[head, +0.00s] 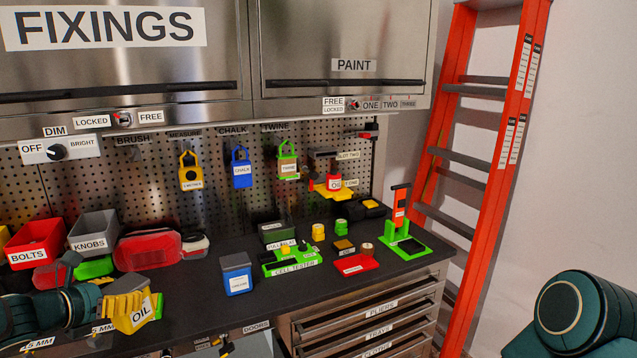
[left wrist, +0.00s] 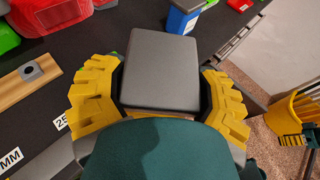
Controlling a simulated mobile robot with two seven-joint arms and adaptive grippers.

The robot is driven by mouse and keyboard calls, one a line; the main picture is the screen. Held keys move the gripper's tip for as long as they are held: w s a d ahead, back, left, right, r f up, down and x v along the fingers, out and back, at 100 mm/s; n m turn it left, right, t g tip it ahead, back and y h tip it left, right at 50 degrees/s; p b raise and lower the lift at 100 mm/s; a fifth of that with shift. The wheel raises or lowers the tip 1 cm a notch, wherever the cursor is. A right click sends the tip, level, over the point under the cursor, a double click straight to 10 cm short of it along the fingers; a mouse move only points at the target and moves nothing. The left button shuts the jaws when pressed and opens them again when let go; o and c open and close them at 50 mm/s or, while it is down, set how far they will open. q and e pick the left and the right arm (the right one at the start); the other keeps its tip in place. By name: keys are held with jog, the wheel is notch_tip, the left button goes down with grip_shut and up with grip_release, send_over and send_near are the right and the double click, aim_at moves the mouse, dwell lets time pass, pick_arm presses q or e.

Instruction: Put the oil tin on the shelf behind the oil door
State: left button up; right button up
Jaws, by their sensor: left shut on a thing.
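My left gripper (head: 128,300) is shut on the oil tin (head: 141,312), at the lower left of the head view above the front of the bench. The tin has a pale yellow face lettered OIL; the fingers hide part of it. In the left wrist view, the yellow fingers of the left gripper (left wrist: 160,97) lie on both sides of the tin's flat dark grey top (left wrist: 162,68). The oil door and its shelf cannot be made out in either view. My right gripper is out of view; only part of that arm shows at the lower right.
A blue grease tin (head: 237,275) stands right of my gripper. A green cell tester (head: 292,262) and a red tray (head: 354,265) lie farther right. Red (head: 35,245) and grey (head: 94,231) bins stand behind. An orange ladder (head: 478,130) leans at right. Drawers (head: 365,315) lie below the bench.

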pick_arm(q)
jog(key=s+d+f+m+g+h, duration=0.1)
jog(key=d+f+m+g+h, duration=0.1)
jog(key=d+f, duration=0.7)
jog(key=s+d+f+m+g+h, duration=0.2)
jog(key=d+f, duration=0.7)
jog(key=d, duration=0.7)
jog(key=m+g+h, duration=0.1)
jog(key=m+h, duration=0.1)
jog(key=m, duration=0.1)
jog(key=shift+s+d+f+h, duration=0.25)
jog(key=shift+s+f+h, duration=0.05)
jog(key=shift+f+h, duration=0.1)
jog(key=shift+r, duration=0.1)
